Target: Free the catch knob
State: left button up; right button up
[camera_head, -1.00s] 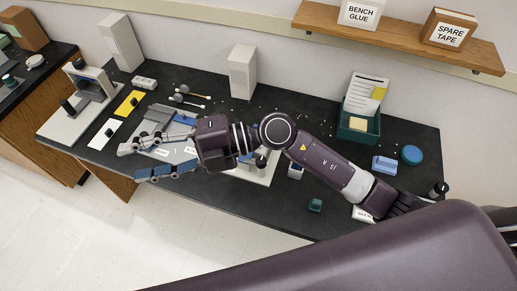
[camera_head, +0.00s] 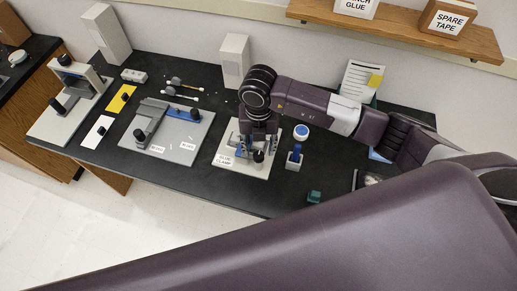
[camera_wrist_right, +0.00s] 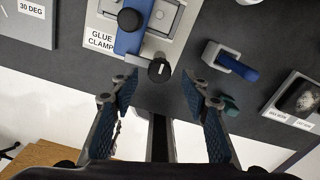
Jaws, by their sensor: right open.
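The glue clamp (camera_head: 225,160) is a pale base plate labelled "GLUE CLAMP", on the dark bench. In the right wrist view the clamp (camera_wrist_right: 185,18) carries a blue bar (camera_wrist_right: 132,42) with a round black knob (camera_wrist_right: 130,19) on it. A second black knob with a white line (camera_wrist_right: 159,70) sits at the clamp's near edge; which one is the catch knob is not labelled. My right gripper (camera_wrist_right: 159,80) is open and empty, its fingertips either side of the lined knob in the picture; contact cannot be told. In the head view my right gripper (camera_head: 259,144) hides part of the clamp. My left gripper is not in view.
A grey fixture with a blue strip (camera_head: 180,150) lies left of the clamp. A small blue-topped holder (camera_head: 295,158) stands close on its right, and a round blue-and-white item (camera_head: 301,132) behind that. A teal block (camera_head: 314,197) sits near the front edge.

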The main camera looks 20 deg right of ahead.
aim_at(259, 154)
jog(key=shift+f+p, duration=0.3)
jog(key=shift+f, duration=1.25)
jog(key=shift+c, duration=0.7)
jog(key=c, duration=1)
